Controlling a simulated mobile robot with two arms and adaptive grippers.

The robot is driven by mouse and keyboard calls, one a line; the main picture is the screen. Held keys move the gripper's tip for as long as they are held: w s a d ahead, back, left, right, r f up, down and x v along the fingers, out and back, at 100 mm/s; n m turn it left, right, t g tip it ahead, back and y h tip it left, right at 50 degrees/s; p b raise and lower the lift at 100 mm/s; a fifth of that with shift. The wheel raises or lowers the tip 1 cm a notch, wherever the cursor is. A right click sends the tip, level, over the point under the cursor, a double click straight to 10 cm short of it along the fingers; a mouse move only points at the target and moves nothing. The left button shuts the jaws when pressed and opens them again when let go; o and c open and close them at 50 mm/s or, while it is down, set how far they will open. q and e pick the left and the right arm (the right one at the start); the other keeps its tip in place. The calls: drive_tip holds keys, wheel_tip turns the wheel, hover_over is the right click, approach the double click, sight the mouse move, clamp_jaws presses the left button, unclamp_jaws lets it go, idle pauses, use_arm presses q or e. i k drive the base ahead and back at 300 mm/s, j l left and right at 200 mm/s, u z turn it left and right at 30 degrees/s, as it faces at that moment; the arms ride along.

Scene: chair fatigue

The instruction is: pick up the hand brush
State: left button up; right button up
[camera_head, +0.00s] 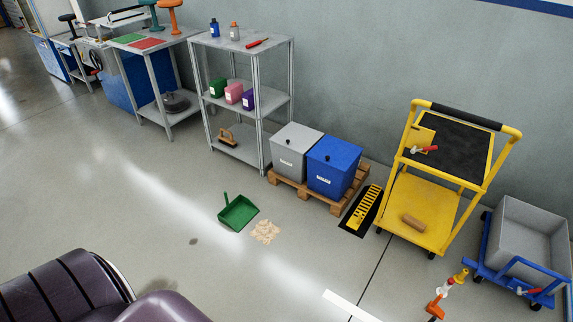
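A small brown object with a raised handle (228,138), which looks like the hand brush, lies on the bottom shelf of the grey metal rack (238,150). It is small in the picture, so its bristles are not clear. A green dustpan (238,213) lies on the floor in front of the rack, its handle pointing up and left. A pile of pale shavings (265,232) lies beside it. Neither of my grippers is in the head view.
Grey (292,150) and blue (334,167) bins stand on a pallet (290,190) right of the rack. A yellow cart (415,215) and a blue trolley (515,270) stand further right. Dark purple seats (60,295) fill the lower left. Open floor lies before the rack.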

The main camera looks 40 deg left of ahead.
sight(224, 141)
drive_tip(key=u, duration=1.6)
